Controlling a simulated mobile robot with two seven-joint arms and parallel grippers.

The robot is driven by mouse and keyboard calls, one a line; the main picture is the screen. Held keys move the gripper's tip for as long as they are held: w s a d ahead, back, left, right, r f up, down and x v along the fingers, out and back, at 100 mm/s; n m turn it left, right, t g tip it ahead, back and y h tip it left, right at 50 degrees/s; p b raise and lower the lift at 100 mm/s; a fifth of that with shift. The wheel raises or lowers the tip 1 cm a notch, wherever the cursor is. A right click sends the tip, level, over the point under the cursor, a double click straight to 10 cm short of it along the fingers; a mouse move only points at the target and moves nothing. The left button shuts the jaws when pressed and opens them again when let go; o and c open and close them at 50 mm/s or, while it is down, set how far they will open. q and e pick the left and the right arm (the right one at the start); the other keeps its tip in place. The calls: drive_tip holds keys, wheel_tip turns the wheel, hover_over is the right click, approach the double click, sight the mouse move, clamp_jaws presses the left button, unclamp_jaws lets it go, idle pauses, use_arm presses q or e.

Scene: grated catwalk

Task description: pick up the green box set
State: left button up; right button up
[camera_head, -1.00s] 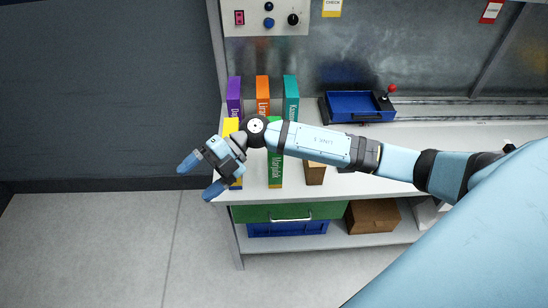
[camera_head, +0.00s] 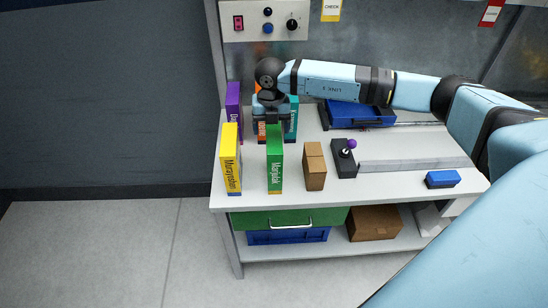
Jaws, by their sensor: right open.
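The green box set (camera_head: 274,172) stands upright on the white workbench, its lettered spine facing me. It is between a yellow box (camera_head: 230,165) on its left and a brown box (camera_head: 314,167) on its right. My right gripper (camera_head: 272,118) is open and points downward, right at the far top end of the green box. It covers part of the orange box (camera_head: 262,132) and the teal box (camera_head: 292,118) behind. I cannot tell whether the fingers touch the green box. My left gripper is not in view.
A purple box (camera_head: 233,100) stands at the back left. A black joystick unit with a purple knob (camera_head: 343,160), a blue tray (camera_head: 360,117) and a small blue block (camera_head: 442,179) are to the right. A green drawer (camera_head: 255,217) is under the bench top.

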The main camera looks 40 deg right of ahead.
sight(274, 136)
drive_tip(key=shift+f, duration=0.7)
drive_tip(key=f, duration=0.1)
drive_tip(key=f+p, duration=0.1)
drive_tip(key=f, duration=0.2)
drive_tip(key=shift+s+d+f, duration=0.1)
drive_tip(key=shift+d+f, duration=0.05)
drive_tip(key=shift+d, duration=0.2)
drive_tip(key=shift+f, duration=0.45)
clamp_jaws()
drive_tip(key=shift+r, duration=0.1)
